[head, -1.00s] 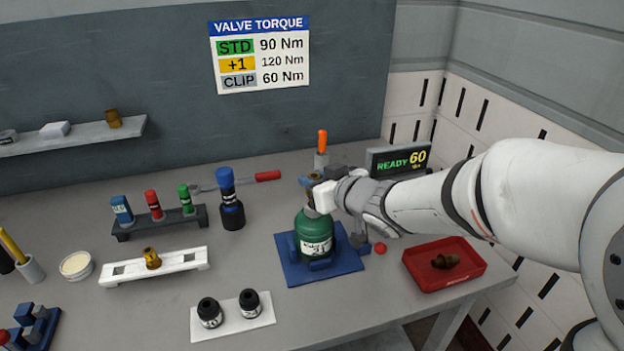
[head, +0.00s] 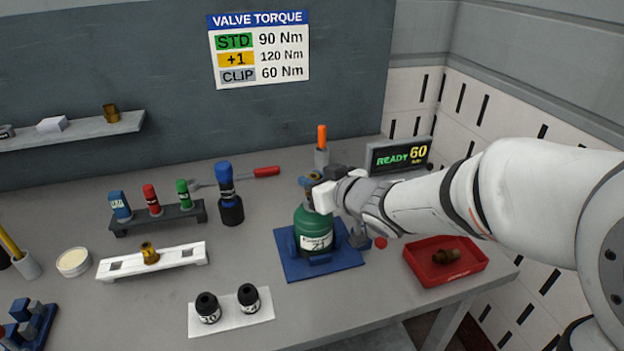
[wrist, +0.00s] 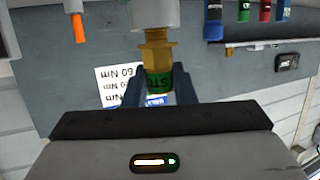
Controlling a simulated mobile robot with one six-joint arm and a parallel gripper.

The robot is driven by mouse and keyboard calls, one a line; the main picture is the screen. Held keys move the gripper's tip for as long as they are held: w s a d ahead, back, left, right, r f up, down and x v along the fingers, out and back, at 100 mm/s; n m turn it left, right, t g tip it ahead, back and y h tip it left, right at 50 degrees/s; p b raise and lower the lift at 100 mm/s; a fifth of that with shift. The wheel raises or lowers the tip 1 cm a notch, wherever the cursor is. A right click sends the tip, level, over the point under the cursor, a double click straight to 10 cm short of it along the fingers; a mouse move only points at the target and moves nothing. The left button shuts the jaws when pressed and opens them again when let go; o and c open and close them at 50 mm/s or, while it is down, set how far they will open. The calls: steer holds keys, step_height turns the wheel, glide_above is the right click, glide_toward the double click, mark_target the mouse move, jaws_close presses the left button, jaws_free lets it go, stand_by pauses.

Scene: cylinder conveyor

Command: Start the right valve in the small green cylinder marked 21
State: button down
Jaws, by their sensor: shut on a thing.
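The small green cylinder (head: 313,226) stands upright in a blue holder (head: 345,257) on the bench. Its white label shows a 21. My gripper (head: 315,183) is at the top of this cylinder and hides most of its neck. In the wrist view, which is upside down, my gripper (wrist: 160,90) is shut on a brass valve (wrist: 157,57) with a green band marked STD. The valve's far end meets or lines up with a grey round part (wrist: 155,13), seemingly the cylinder neck. I cannot tell whether the threads are engaged.
Another brass valve (head: 149,256) stands in a white rack (head: 185,257). A red tray (head: 420,273) holds brass parts at right. A display (head: 400,155) reads READY 60. A dark blue-capped bottle (head: 230,207) stands left of the cylinder. Two black-capped bottles stand on a white plate (head: 262,317).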

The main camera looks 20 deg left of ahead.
steer(key=c, duration=1.1)
jaws_free()
step_height(320, 180, up, 6)
steer(key=p, duration=0.6)
steer(key=shift+w, duration=0.1)
